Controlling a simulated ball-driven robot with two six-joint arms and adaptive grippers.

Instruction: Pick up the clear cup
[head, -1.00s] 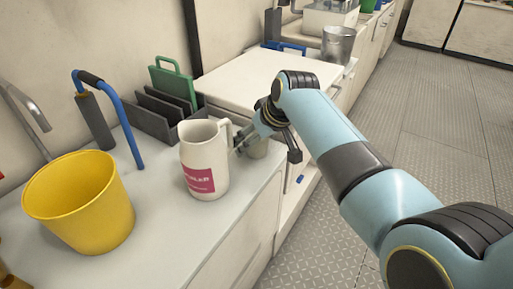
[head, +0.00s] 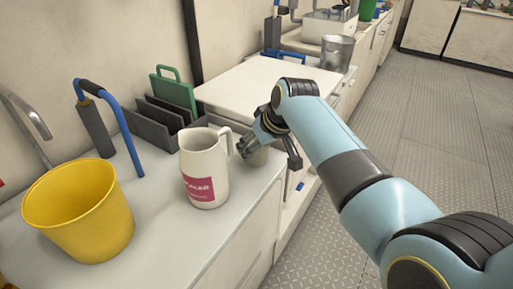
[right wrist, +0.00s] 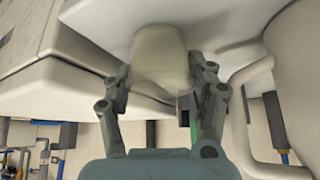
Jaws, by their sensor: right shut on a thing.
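The clear cup (head: 257,156) is at the edge of the pale counter, just right of the white pitcher (head: 206,172). It looks greyish and see-through, and is partly hidden by my fingers in the head view. My right gripper (head: 268,153) is shut on it, one finger on each side. In the right wrist view, the cup (right wrist: 160,52) sits between the two fingers of my right gripper (right wrist: 160,80). I cannot tell whether its base touches the counter. My left gripper is not in view.
The pitcher's handle is close to my right fingers. A yellow bucket (head: 80,215) stands at the left on the counter (head: 165,235). A metal pot (head: 337,53) stands farther back.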

